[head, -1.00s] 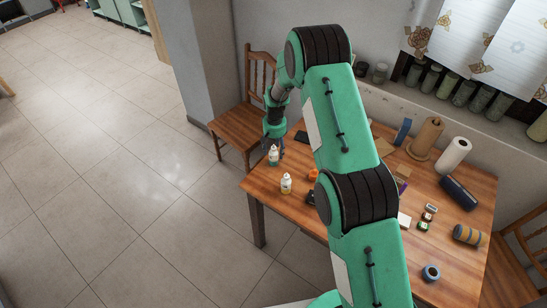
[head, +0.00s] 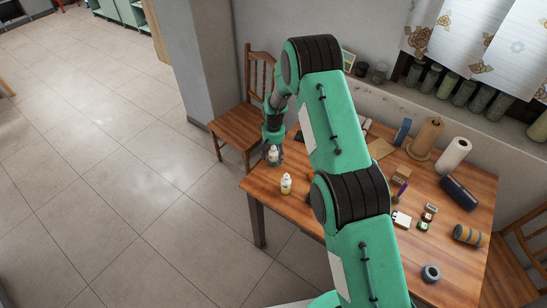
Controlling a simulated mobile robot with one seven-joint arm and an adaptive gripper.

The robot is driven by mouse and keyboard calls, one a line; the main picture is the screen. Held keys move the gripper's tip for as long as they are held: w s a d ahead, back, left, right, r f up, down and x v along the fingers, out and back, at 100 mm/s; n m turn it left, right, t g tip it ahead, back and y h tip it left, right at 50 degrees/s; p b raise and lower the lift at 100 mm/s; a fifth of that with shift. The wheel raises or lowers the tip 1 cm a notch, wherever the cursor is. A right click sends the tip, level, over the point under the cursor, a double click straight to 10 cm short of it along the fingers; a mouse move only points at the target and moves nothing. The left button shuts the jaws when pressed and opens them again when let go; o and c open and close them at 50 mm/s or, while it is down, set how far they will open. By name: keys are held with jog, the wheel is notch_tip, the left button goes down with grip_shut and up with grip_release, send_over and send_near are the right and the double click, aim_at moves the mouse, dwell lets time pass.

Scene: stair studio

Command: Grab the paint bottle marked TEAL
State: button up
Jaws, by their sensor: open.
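Two small pale bottles stand upright near the left corner of the wooden table (head: 262,183). One bottle (head: 273,156) is at the table's left edge, and the other bottle (head: 286,184) stands nearer to me. Their labels are too small to read, so I cannot tell which is marked TEAL. My gripper (head: 273,150) is open, pointing down at the farther bottle. Its fingers overlap the bottle's upper part in the picture; whether they touch it I cannot tell.
My arm hides the table's middle. A wooden chair (head: 240,125) stands behind the left edge.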

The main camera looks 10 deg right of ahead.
jog(key=shift+f, duration=0.8)
jog(key=c, duration=1.3)
